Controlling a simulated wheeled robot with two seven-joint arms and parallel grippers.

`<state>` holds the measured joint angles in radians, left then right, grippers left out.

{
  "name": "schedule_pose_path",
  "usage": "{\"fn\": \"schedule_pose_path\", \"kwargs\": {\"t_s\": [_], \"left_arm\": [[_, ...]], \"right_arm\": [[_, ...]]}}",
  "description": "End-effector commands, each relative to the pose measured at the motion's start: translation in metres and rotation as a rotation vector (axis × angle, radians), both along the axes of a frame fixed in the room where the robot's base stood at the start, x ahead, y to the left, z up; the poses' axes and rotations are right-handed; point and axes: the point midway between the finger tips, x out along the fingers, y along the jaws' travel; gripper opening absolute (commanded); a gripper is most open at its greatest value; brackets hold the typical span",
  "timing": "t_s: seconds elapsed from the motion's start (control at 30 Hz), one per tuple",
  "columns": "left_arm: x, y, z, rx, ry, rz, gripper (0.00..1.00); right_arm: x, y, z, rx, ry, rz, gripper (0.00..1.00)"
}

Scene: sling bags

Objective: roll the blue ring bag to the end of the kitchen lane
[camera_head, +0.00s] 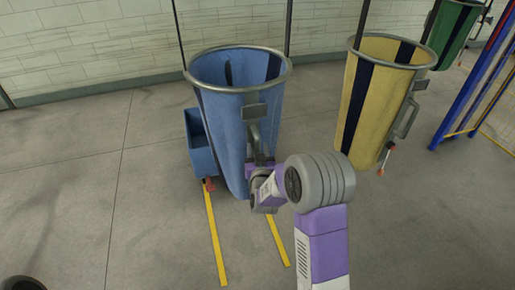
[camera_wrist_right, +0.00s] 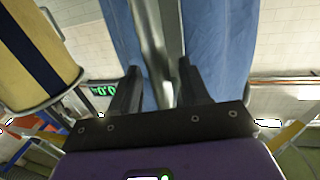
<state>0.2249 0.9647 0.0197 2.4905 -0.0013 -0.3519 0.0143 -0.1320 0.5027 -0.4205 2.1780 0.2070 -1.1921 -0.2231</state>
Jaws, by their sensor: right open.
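The blue ring bag (camera_head: 222,125) stands upright, its round grey rim open at the top. It has darker blue stripes and a grey handle (camera_head: 254,128) on the side facing my arm. My right gripper (camera_head: 258,160) is at this handle, low on the bag's near right side; my wrist partly hides it. In the right wrist view, the two dark fingers of my right gripper (camera_wrist_right: 160,80) are apart, with a grey bar (camera_wrist_right: 152,40) between them and blue fabric (camera_wrist_right: 222,50) behind. Whether they touch the bar is unclear. My left gripper is out of view.
Two yellow floor lines (camera_head: 214,235) run from the blue bag toward me. A blue box (camera_head: 201,150) sits at its left. A yellow ring bag (camera_head: 378,100) stands to the right, a green one (camera_head: 452,35) beyond. A blue frame (camera_head: 470,80) is far right.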

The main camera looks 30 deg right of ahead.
Motion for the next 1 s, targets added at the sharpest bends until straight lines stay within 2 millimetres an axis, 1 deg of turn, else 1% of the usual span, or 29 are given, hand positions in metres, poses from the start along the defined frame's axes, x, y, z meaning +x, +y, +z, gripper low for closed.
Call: {"fn": "schedule_pose_path", "kwargs": {"t_s": [0.13, 0.4, 0.47, 0.7, 0.73, 1.0], "left_arm": [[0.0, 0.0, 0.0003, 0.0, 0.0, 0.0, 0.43], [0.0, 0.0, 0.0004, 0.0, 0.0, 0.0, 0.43], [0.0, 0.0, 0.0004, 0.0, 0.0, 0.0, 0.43], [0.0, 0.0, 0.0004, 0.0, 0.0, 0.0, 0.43], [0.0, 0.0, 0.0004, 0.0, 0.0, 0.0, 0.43], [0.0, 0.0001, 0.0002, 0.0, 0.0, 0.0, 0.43]], "right_arm": [[0.0078, -0.0041, -0.0002, 0.0, 0.001, -0.001, 0.46], [0.009, -0.0044, -0.0003, 0.0, 0.001, 0.0, 0.46], [0.009, -0.0044, -0.0003, 0.0, 0.001, 0.0, 0.38], [0.0089, -0.0041, -0.0004, 0.001, 0.002, 0.001, 0.01], [0.0089, -0.0041, -0.0004, 0.001, 0.002, 0.001, 0.0], [0.0099, -0.0018, -0.0005, 0.001, 0.002, 0.003, 0.0]]}}
